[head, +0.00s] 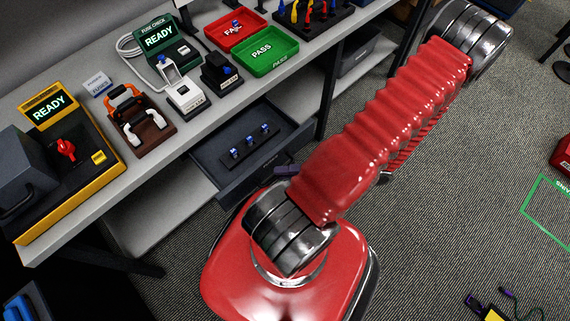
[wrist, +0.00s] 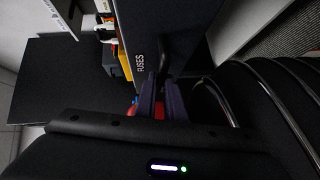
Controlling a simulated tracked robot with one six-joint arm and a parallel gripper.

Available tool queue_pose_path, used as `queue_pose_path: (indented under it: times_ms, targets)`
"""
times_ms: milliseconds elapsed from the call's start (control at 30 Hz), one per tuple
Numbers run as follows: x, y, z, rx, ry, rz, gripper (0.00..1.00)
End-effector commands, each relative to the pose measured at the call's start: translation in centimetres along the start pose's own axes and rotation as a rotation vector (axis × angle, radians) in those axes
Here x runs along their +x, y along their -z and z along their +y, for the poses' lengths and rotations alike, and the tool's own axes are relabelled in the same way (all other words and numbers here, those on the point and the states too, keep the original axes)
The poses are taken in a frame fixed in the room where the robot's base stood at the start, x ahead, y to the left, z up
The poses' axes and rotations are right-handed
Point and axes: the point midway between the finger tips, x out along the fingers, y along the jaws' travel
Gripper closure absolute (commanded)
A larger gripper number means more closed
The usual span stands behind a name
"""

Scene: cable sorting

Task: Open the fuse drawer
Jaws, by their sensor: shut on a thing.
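The dark grey fuse drawer (head: 213,163) stands pulled out under the bench in the head view. A dark strip with several blue-topped fuses (head: 250,145) is inside it. In the wrist view the drawer front (wrist: 180,35) carries the label FUSES. My gripper (wrist: 161,85) is at the drawer front, its two dark purple fingers close together beside the label. In the head view my gripper (head: 287,170) shows only in part, behind my red arm.
The bench top (head: 205,120) above holds a yellow READY tester (head: 108,155), a brown rack (head: 150,135), a green PASS tray (head: 268,58) and a red FAIL tray (head: 225,38). A bench leg (head: 328,90) stands right of the drawer. Carpet in front is mostly clear.

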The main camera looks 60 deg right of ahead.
Motion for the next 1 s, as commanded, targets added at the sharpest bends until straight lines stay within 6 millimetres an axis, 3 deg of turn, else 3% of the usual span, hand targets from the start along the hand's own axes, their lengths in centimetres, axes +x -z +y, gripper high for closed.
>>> queue_pose_path:
  times_ms: [167,200,467,767,1000]
  targets:
    - [0.1,0.1,-0.3,0.001,0.008,0.004,1.0]
    - [0.1,0.1,-0.3,0.001,0.008,0.004,0.9]
    - [0.0,0.0,-0.2,0.0,0.006,0.002,0.72]
    - [-0.1,0.0,-0.1,0.0,0.004,0.0,0.72]
    - [-2.2,-0.1,-0.2,-0.002,0.005,-0.003,0.72]
